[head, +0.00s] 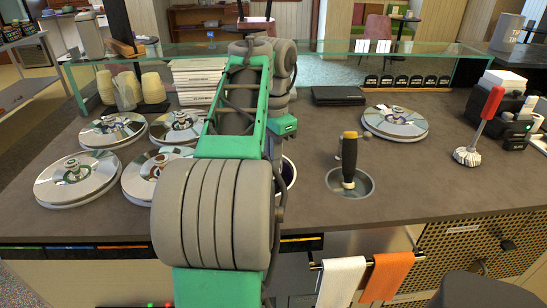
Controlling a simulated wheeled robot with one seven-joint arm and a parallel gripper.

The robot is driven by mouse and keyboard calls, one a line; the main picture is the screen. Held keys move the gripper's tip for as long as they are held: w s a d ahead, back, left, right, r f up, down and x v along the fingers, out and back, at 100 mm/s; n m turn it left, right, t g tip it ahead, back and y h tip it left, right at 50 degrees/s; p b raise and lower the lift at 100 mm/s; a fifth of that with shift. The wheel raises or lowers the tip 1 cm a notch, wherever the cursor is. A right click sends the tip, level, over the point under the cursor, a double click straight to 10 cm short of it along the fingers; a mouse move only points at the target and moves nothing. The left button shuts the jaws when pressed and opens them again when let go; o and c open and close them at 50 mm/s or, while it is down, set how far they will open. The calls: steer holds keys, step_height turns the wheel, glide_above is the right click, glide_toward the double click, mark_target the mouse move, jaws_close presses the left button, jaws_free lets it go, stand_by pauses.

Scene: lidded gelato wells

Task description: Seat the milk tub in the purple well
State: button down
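No tub that I can make out as the milk tub is visible. My gripper is hidden behind my own arm links, so I cannot see its fingers or whether it holds anything.
An open metal well (364,186) holds an upright yellow-and-black handled tool (349,160). Several metal lids (77,181) lie on the left counter, with another lid (394,123) at right. A red-handled tool (484,125) stands far right. A glass screen (330,52) runs along the back.

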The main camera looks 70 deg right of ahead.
mark_target(274, 193)
steer(key=shift+f+b, duration=3.4)
steer(key=shift+b, duration=0.1)
steer(key=shift+f, duration=0.1)
steer(key=shift+f+b, duration=1.85)
steer(key=shift+b, duration=0.1)
steer(key=c, duration=2)
jaws_free()
steer(key=shift+o, duration=0.5)
